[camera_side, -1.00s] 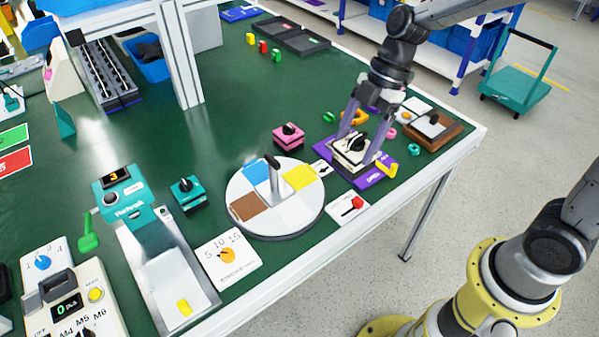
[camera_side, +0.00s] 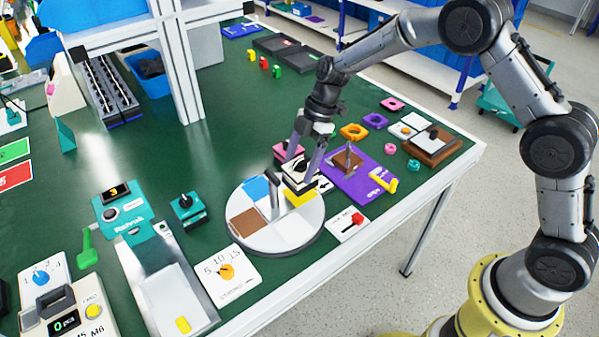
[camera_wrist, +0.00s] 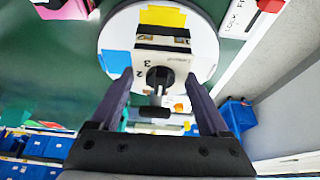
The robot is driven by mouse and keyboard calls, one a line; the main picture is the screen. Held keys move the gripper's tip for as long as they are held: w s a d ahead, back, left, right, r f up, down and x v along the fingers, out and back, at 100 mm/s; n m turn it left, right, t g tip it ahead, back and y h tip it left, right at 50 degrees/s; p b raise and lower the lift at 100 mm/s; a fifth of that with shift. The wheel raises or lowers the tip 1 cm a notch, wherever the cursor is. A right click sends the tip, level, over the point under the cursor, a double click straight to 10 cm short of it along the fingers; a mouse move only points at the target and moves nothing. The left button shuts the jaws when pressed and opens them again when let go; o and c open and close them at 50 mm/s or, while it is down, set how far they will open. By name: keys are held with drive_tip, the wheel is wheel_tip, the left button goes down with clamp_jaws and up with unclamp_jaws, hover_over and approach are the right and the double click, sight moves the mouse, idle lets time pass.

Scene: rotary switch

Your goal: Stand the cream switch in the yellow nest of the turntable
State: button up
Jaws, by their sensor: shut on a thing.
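The cream switch (camera_side: 297,180), with a black knob and black bands, is held upright between the fingers of my gripper (camera_side: 303,170). It also shows in the wrist view (camera_wrist: 182,66), where the numbers 2 and 3 face the camera. The round white turntable (camera_side: 285,237) lies under it. The yellow nest (camera_side: 301,198) is partly hidden by the switch, and its far part shows past the switch in the wrist view (camera_wrist: 162,16). The switch looks to be over the nest; the gap beneath it is hard to tell.
A handle (camera_side: 274,196) stands up at the turntable's middle, close left of the switch. The blue nest (camera_side: 255,188) and brown nest (camera_side: 245,222) are bare. A pink switch (camera_side: 281,151) stands close behind my gripper. The purple mat (camera_side: 362,186) lies right.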

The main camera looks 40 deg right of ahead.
sight(300, 173)
drive_tip(key=shift+w+f, duration=0.1)
drive_tip(key=shift+f, duration=1.5)
drive_tip(key=shift+f, duration=0.1)
drive_tip(key=o, duration=1.4)
